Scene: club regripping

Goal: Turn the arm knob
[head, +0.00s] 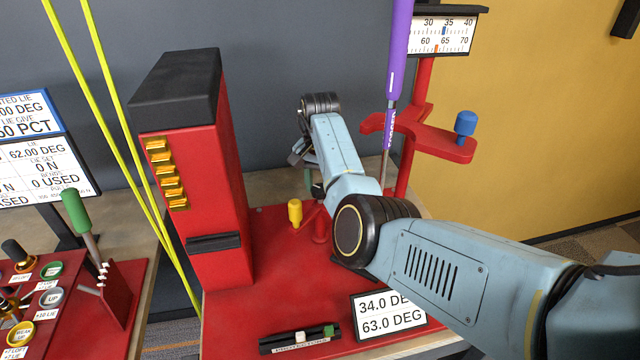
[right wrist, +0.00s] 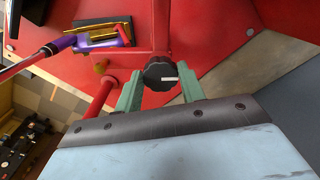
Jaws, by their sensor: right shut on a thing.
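The arm knob (right wrist: 160,73), black and scalloped with a white pointer line, shows in the right wrist view in front of the red machine. The pointer lies roughly level, towards the right. My right gripper (right wrist: 161,82) has its green fingers on either side of the knob and is shut on it. In the head view my right arm reaches in from the right, and its gripper (head: 309,178) is mostly hidden behind the arm. The display plate (head: 390,313) on the red base reads 34.0 DEG and 63.0 DEG. My left gripper is not in view.
A tall red tower (head: 190,170) with a black top stands left of my arm. A yellow knob (head: 295,212) stands close to the gripper. A purple club grip (head: 397,50) hangs behind the arm. A blue knob (head: 466,123) sits on the red bracket at right.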

